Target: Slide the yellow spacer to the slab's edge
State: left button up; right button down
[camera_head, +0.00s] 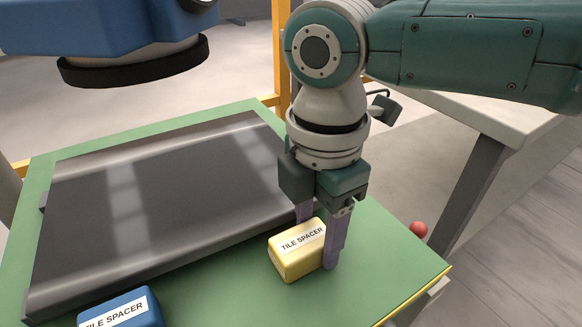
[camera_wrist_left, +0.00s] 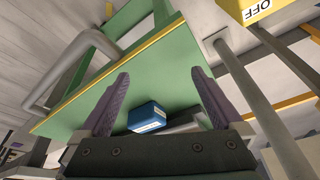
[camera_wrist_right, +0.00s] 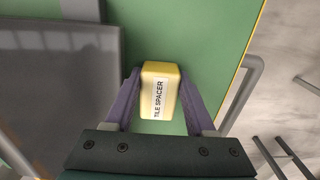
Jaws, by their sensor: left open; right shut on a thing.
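The yellow spacer (camera_head: 297,253), a block with a white "TILE SPACER" label, sits on the green surface just in front of the dark grey slab (camera_head: 150,195). My right gripper (camera_head: 319,240) points down with its purple fingers on both sides of the spacer, shut on it. In the right wrist view the spacer (camera_wrist_right: 160,90) lies between the two fingers, with the slab (camera_wrist_right: 60,85) to its left. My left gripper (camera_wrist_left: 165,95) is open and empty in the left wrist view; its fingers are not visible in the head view.
A blue tile spacer (camera_head: 122,310) stands at the front of the green table (camera_head: 400,262); it also shows in the left wrist view (camera_wrist_left: 147,117). A red ball (camera_head: 418,229) shows beyond the table's right edge. Green surface right of the yellow spacer is clear.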

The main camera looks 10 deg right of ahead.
jog(key=shift+w+a+b, duration=0.15)
jog(key=shift+w+b, duration=0.2)
jog(key=shift+w, duration=0.05)
jog(key=shift+c, duration=0.8)
grip_release()
jog(key=shift+s, duration=0.1)
